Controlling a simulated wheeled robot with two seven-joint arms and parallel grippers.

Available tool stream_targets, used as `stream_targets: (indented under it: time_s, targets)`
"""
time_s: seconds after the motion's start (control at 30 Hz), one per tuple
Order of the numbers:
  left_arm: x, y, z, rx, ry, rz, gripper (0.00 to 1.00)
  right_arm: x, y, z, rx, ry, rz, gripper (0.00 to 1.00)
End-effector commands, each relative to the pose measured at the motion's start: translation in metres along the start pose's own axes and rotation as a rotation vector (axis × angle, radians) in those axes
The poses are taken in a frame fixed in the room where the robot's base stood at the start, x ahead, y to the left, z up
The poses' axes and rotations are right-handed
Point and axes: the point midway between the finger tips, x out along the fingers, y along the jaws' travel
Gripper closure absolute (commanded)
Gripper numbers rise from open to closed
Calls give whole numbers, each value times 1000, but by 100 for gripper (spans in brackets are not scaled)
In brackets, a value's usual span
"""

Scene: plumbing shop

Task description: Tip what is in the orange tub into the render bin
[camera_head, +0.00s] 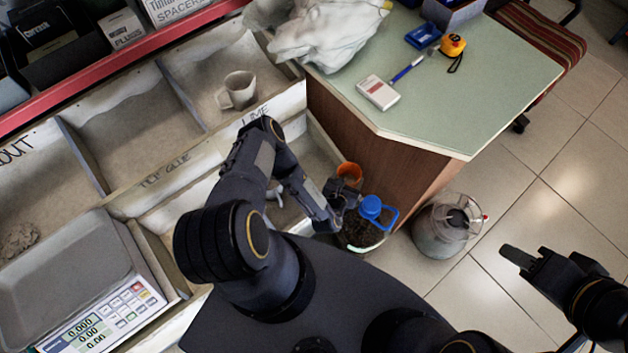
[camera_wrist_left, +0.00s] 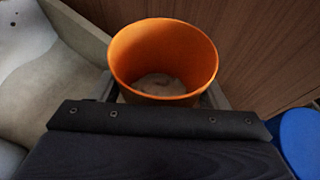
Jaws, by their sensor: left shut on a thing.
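The orange tub (camera_head: 349,172) is upright beside the wooden counter side in the head view. In the left wrist view the tub (camera_wrist_left: 122,50) is seen from above, with a little pale powder (camera_wrist_left: 160,84) at its bottom. My left gripper (camera_head: 343,189) is shut on the tub, with a finger at each side of it. My right gripper (camera_head: 520,258) is over the tiled floor at the right, apart from everything; its finger gap does not show clearly. The readable bin labels say LIME, a glue name and a part-hidden "OUT"; no render label can be read.
A bucket (camera_head: 350,243) of dark stuff with a blue object (camera_head: 372,209) stands just below the tub. A clear-lidded container (camera_head: 440,232) is on the floor. A mug (camera_head: 238,90) sits in the LIME bin. A scale (camera_head: 100,315) is at lower left.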

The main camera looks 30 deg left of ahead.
Motion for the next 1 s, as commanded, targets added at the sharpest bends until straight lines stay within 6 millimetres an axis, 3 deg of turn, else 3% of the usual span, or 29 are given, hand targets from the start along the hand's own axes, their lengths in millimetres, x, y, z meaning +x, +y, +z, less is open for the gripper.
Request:
stream_targets:
  time_s: [0.5, 0.87, 1.0]
  targets:
    - [11, 11, -24, -164, 9, -68, 57, 30, 14, 15, 0, 0, 0, 64]
    - [7, 24, -13, -331, 21, -137, 57, 34, 15, 17, 0, 0, 0, 64]
    - [11, 29, -20, -395, 26, -165, 57, 46, 21, 23, 0, 0, 0, 64]
